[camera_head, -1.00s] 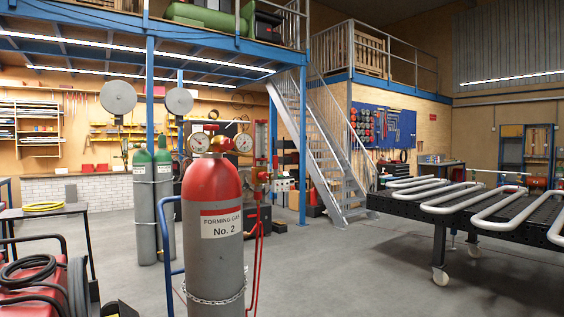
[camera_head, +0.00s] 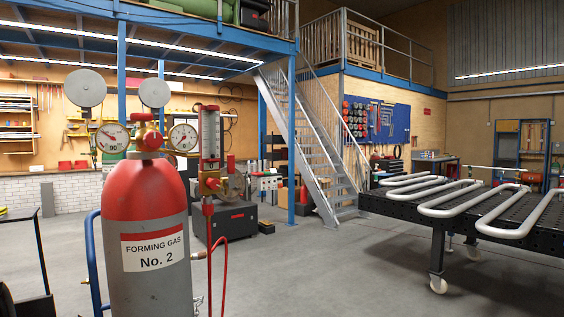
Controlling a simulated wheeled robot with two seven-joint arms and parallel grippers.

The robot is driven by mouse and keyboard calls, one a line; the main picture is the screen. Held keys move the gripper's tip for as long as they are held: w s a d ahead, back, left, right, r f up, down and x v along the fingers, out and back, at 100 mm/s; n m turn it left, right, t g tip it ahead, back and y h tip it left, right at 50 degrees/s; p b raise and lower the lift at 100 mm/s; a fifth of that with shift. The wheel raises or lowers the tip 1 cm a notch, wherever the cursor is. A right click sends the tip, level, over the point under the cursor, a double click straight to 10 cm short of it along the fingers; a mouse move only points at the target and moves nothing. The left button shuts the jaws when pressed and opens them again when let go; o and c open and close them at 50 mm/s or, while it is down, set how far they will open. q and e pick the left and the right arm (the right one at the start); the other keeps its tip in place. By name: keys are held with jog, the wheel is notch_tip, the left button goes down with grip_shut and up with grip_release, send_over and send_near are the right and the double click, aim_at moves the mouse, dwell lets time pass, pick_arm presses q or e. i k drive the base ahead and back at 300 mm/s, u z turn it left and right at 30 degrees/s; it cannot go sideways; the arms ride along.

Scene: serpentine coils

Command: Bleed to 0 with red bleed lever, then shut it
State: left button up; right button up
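A red-topped grey gas cylinder (camera_head: 150,225) labelled "FORMING GAS No. 2" stands upright at left of centre, close to me. On top is a brass regulator (camera_head: 149,139) with a red knob and two round gauges, a left gauge (camera_head: 112,138) and a right gauge (camera_head: 183,137). Their readings are too small to tell surely. Beside it stands a clear flow tube (camera_head: 209,130) above a brass valve block (camera_head: 210,183) with red parts. I cannot tell which red part is the bleed lever or how it is set. Neither of my grippers is in view.
A red hose (camera_head: 222,270) hangs below the valve block. A blue trolley handle (camera_head: 94,260) stands left of the cylinder. At right is a dark perforated table (camera_head: 400,207) with pale serpentine tubes (camera_head: 455,203). The grey floor between is clear; metal stairs (camera_head: 310,150) rise behind.

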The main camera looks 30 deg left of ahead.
aim_at(231, 157)
jog(key=u, duration=0.6)
jog(key=i, duration=1.1)
jog(key=u, duration=0.95)
